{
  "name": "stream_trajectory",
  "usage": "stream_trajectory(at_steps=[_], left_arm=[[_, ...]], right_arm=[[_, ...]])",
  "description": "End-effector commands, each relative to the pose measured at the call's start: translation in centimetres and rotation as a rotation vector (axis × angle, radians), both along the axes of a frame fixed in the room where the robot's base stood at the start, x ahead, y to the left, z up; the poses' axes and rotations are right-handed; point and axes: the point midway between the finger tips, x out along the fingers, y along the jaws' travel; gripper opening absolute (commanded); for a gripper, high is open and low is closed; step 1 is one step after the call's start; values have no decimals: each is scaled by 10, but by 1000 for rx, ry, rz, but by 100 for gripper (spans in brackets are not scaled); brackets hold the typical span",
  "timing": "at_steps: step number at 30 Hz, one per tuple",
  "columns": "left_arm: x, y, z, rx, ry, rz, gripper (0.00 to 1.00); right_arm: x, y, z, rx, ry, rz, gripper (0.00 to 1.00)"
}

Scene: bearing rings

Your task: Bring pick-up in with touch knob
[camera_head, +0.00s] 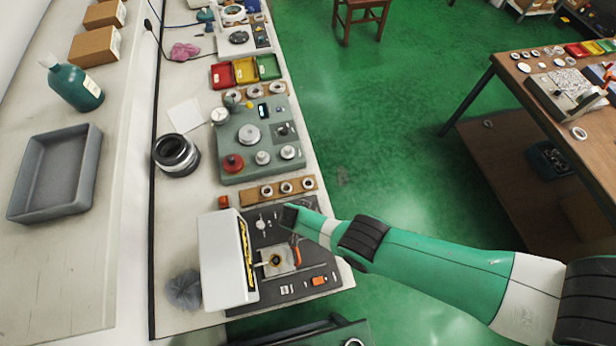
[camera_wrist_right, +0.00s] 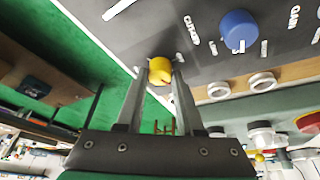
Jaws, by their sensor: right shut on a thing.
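My right gripper (camera_wrist_right: 160,78) is shut on a yellow knob (camera_wrist_right: 160,70) on a dark panel, one finger on each side of it. In the head view my right gripper (camera_head: 291,216) reaches over the far right part of the dark instrument (camera_head: 318,262), and the yellow knob is hidden there. A blue knob (camera_wrist_right: 238,29) stands beside it on the panel, apart from the gripper. The white lettering by the knobs is too small to read surely. A small plate with a ring-like part (camera_head: 276,261) sits on the instrument; the pick-up's contact cannot be made out. My left gripper is not in view.
A white housing (camera_head: 220,262) stands at the instrument's left. A wooden strip with several rings (camera_head: 250,195) and a grey-green gauge unit (camera_head: 231,140) lie beyond it. A dark ring stack (camera_head: 176,154) is to the left. Green floor is clear right of the bench.

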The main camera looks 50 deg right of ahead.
Motion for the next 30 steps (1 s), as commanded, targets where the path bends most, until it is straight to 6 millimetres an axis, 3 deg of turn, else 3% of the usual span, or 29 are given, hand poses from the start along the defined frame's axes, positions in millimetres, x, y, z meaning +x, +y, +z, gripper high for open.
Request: stream_trajectory(at_steps=[14, 15, 19, 30], left_arm=[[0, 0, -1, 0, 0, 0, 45], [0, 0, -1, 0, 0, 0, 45], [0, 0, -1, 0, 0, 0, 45], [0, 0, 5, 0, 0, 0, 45]], right_arm=[[-1, 0, 0, 2, 1, -18, 0], [-1, 0, 0, 2, 1, -18, 40], [-1, 0, 0, 1, 0, -16, 63], [0, 1, 6, 0, 0, -16, 66]])
